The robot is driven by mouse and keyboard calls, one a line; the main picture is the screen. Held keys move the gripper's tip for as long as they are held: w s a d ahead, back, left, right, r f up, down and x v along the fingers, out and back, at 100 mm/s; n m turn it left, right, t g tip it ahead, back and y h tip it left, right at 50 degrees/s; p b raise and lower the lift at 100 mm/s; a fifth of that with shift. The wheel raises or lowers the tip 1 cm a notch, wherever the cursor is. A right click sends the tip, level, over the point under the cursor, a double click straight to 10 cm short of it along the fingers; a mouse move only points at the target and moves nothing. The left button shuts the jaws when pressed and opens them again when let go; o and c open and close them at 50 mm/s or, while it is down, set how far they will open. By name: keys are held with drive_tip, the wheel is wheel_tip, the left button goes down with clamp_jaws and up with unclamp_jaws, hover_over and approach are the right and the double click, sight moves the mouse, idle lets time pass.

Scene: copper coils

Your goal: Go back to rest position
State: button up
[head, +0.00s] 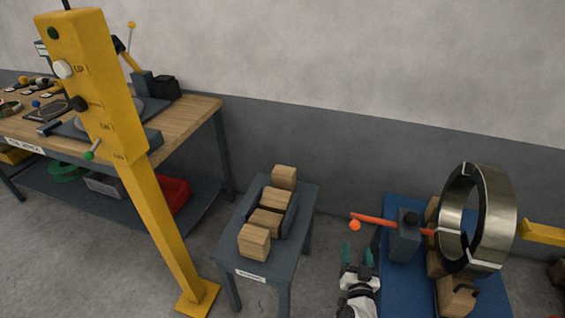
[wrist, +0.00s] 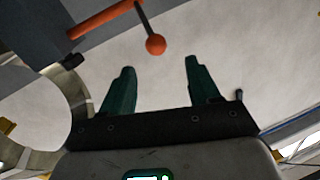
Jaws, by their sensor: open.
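My gripper (head: 358,255) is in the lower middle right of the head view, its two green fingers apart with nothing between them. In the wrist view the fingers (wrist: 160,85) also stand apart and empty. An orange lever with a ball end (head: 355,225) lies just beyond the fingertips in the head view. The lever's orange ball (wrist: 155,44) shows ahead of the fingers in the wrist view. The lever joins a dark grey block (head: 404,243) beside a large metal ring (head: 495,215). I cannot tell the exact gap between fingers and ball.
A small grey table (head: 252,270) with several wooden blocks stands left of my gripper. A yellow control post (head: 165,220) stands further left, before a wooden workbench (head: 190,118). The ring stands upright on wooden blocks over a blue base (head: 397,205). Bare floor shows between the table and base.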

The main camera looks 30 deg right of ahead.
drive_tip(key=w+a+r+n+t+y, duration=0.25)
drive_tip(key=a+n+y, duration=0.25)
drive_tip(key=a+y, duration=0.3)
drive_tip(key=s+a+f+n+g+y, duration=0.1)
drive_tip(key=s+a+n+g+y, duration=0.4)
drive_tip(key=s+a+g, duration=0.4)
drive_tip(key=shift+s+a+f, duration=0.25)
drive_tip(key=shift+s+a, duration=0.2)
drive_tip(key=shift+a, duration=0.75)
drive_tip(key=s+d+r+g, duration=0.1)
drive_tip(key=s+g, duration=0.1)
drive_tip(key=s, duration=0.2)
drive_tip(key=s+r+g+h, duration=0.1)
drive_tip(key=s+g, duration=0.1)
drive_tip(key=s, duration=0.3)
drive_tip(key=s+d+r+g+h, duration=0.1)
drive_tip(key=s+r+g, duration=0.1)
drive_tip(key=s, duration=0.3)
drive_tip(key=shift+s+d+r+m+g, duration=0.1)
drive_tip(key=shift+d+m+g, duration=0.2)
drive_tip(key=shift+d+g, duration=0.05)
drive_tip(key=shift+c, duration=0.2)
